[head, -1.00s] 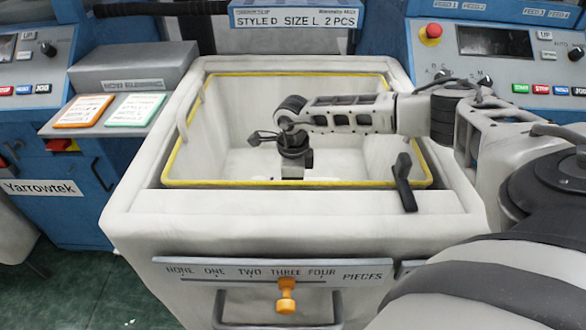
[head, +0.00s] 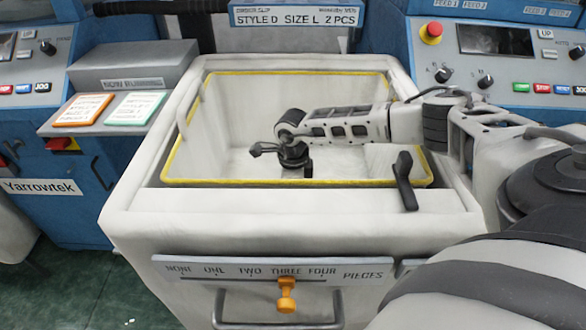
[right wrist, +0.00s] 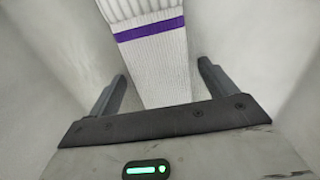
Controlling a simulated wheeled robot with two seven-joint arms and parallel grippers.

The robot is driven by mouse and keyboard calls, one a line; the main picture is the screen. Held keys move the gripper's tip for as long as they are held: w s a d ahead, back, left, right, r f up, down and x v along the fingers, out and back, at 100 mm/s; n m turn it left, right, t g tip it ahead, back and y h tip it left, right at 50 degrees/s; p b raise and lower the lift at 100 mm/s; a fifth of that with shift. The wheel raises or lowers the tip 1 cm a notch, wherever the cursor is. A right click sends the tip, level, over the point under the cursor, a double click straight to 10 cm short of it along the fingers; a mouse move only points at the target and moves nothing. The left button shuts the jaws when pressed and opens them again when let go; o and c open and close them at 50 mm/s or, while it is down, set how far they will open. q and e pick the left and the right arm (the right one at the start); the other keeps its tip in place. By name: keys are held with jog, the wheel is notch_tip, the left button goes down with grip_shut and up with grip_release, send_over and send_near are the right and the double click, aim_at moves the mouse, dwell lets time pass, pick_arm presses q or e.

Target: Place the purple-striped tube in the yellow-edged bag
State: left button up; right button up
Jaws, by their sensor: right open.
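The white ribbed tube with a purple stripe (right wrist: 150,62) shows in the right wrist view, where it runs up from the gripper's palm past the top edge. My right gripper (right wrist: 162,70) is open, with one finger on each side of the tube and gaps between. In the head view the right gripper (head: 307,170) is down inside the yellow-edged bag (head: 225,75), a pale, open-topped liner with a yellow rim. I cannot make out the tube in the head view. My left gripper is not in view.
The bag sits in a large pale bin (head: 280,215) with an orange slider knob (head: 287,290) on its front. A black lever (head: 404,180) stands at the bag's front right. Blue machine panels flank the bin. Two cards (head: 85,108) lie at left.

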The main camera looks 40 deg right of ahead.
notch_tip(320, 180, up, 12)
jog(key=shift+r, duration=0.2)
dwell(0.6)
